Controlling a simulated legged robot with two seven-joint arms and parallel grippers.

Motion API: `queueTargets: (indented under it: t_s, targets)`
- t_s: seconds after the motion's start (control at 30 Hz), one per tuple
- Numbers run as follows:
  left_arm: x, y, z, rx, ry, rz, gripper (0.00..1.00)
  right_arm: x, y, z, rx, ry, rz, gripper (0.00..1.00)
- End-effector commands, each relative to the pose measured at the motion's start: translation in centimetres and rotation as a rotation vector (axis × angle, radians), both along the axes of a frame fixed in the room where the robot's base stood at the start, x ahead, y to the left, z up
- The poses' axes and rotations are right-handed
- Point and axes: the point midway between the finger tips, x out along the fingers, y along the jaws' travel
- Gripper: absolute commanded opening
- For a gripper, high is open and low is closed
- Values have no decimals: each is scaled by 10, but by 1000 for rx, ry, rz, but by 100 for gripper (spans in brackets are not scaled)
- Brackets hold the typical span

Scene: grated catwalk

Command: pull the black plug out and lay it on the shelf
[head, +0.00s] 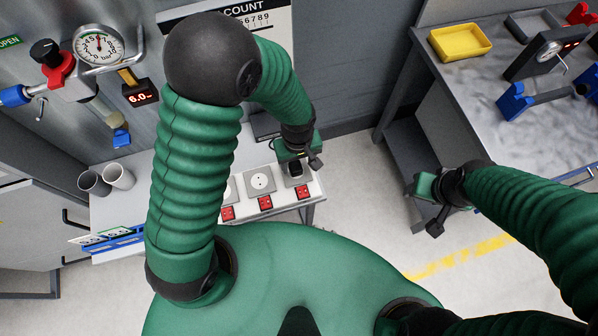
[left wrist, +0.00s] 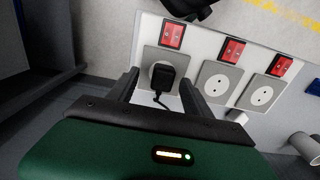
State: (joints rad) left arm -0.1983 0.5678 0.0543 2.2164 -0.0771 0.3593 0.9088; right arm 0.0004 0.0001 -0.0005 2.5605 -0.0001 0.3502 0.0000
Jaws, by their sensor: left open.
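The black plug (head: 295,169) sits in the socket at the right end of a row of sockets on a white panel. In the left wrist view the plug (left wrist: 163,79) is seated in its grey socket plate, its cord trailing toward my gripper. My left gripper (head: 300,152) is at the plug; in the left wrist view its open fingers (left wrist: 160,84) stand on either side of it. I cannot tell whether they touch it. My right gripper (head: 434,208) is away to the right over the floor, empty; its opening is unclear. A pale shelf surface (head: 128,208) extends left of the sockets.
Two free sockets (head: 260,181) with red switches (head: 265,203) are beside the plug. Two cups (head: 118,176) stand on the left of the shelf. A workbench (head: 480,85) with a yellow tray (head: 460,42) is at the right. A gauge with pipes (head: 98,46) hangs at upper left.

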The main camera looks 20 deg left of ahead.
Motion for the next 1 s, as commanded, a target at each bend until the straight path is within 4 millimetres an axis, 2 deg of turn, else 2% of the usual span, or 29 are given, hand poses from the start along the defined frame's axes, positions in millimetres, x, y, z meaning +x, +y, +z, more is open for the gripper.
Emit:
queueTargets:
  t_s: [0.03, 0.23, 1.0]
  targets:
    - [0, 1, -13, -1, 1, 2, 58, 0, 0, -10, 0, 0, 1, 54]
    - [1, -1, -28, 2, -1, 1, 58, 0, 1, -19, 0, -1, 1, 54]
    - [-2, 3, -27, 1, 0, 3, 58, 0, 0, -15, 0, -1, 1, 54]
